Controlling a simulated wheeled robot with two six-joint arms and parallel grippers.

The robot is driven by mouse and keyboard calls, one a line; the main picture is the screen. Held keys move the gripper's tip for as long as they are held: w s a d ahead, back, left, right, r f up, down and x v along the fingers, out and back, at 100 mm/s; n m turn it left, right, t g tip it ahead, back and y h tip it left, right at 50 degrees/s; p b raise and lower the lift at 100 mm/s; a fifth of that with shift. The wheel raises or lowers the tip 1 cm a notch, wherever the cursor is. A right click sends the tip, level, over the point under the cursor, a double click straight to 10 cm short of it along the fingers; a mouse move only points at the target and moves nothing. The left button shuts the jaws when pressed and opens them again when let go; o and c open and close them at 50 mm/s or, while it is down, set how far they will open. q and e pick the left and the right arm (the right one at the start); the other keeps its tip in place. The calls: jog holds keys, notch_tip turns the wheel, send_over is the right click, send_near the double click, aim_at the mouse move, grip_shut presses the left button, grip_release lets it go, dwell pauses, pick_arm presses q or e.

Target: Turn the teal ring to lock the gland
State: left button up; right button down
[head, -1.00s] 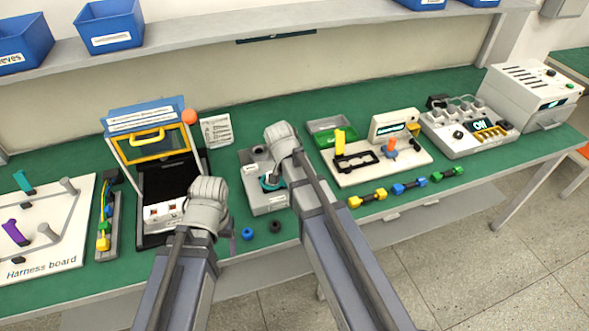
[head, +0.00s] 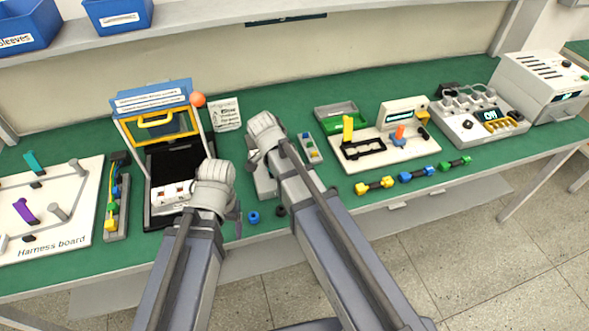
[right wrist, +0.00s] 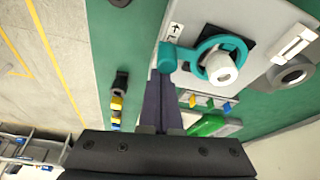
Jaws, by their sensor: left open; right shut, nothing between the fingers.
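The teal ring (right wrist: 222,50) sits around a white hexagonal gland (right wrist: 221,69) on a grey block in the right wrist view. Its lever ends in a teal knob (right wrist: 168,57) on the left. My right gripper (right wrist: 164,76) is shut and empty, its fingertips right by that knob; I cannot tell whether they touch it. In the head view my right gripper and arm hide the ring and most of the grey block (head: 262,184). My left gripper (head: 236,210) is open and empty, to the left of the block.
A blue ring (head: 253,217) and a dark ring (head: 281,211) lie in front of the block. A black-framed fixture (head: 158,212) with an orange ball stands left. A white board (head: 372,160) and coloured connectors lie right. Green bench shows between them.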

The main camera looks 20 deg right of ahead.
jog(key=shift+s+a, duration=0.1)
jog(key=shift+a, duration=0.25)
dwell(0.5)
jog(key=d, duration=0.4)
jog(key=p+v, duration=0.9)
jog(key=v, duration=0.1)
jog(key=shift+w, duration=0.35)
jog(key=s+a+n+y, duration=0.1)
jog(key=s+a+n, duration=0.3)
jog(key=s+n, duration=0.3)
jog(key=s+a+f+n+g+y, duration=0.1)
jog(key=s+a+n, duration=0.4)
jog(key=n, duration=0.7)
jog(key=shift+s+y, duration=0.3)
jog(key=shift+s, duration=0.65)
